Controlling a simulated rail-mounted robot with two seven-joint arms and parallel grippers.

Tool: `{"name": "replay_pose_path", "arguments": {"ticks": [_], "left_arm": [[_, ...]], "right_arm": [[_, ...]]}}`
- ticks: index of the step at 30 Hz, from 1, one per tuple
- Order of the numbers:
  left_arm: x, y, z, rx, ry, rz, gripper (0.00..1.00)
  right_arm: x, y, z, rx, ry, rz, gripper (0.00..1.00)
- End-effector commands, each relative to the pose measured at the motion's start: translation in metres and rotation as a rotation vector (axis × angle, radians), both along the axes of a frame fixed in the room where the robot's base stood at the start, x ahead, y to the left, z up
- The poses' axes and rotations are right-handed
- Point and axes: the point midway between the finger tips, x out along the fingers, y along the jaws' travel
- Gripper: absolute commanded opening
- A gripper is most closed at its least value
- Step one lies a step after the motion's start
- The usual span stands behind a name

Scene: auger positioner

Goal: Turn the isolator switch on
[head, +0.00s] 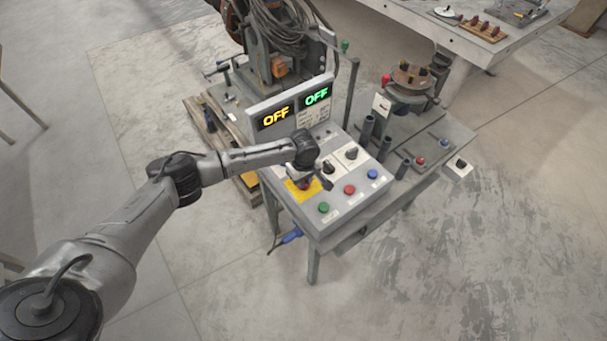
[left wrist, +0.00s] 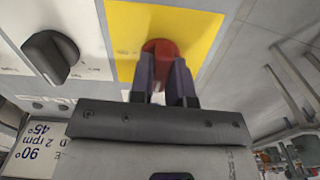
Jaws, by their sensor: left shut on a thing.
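The isolator switch is a red knob (left wrist: 160,47) on a yellow plate (left wrist: 122,32) in the left wrist view. The yellow plate also shows in the head view (head: 291,190) at the left end of the grey control box (head: 345,205). My left gripper (left wrist: 162,88) has its two dark fingers on either side of the red knob and is shut on it. In the head view, my left gripper (head: 304,182) comes down over the yellow plate and hides most of the knob. Two displays, one yellow (head: 276,117) and one green (head: 316,95), both read OFF. My right gripper is not in view.
Beside the switch are black rotary knobs (head: 351,153), and a green button (head: 323,207), a red button (head: 349,189) and a blue button (head: 372,174). Dark upright tubes (head: 366,130) and a round positioner table (head: 410,77) stand to the right. The floor in front is clear.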

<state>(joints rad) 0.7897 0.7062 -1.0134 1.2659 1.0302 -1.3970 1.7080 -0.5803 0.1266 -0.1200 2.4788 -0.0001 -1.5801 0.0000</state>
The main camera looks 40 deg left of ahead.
Motion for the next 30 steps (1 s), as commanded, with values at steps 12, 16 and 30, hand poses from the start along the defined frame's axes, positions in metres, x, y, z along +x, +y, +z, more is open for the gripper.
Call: {"name": "replay_pose_path", "arguments": {"ticks": [12, 16, 30], "left_arm": [[-0.002, -0.001, 0.006, -0.003, 0.005, -0.221, 0.0], [-0.001, -0.001, 0.005, -0.003, 0.004, -0.312, 0.0], [0.0, 0.0, 0.002, -0.002, 0.002, -0.757, 0.0]], "right_arm": [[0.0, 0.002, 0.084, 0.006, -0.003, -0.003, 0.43], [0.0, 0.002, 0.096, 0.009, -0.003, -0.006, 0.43], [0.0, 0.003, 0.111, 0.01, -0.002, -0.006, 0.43]]}}
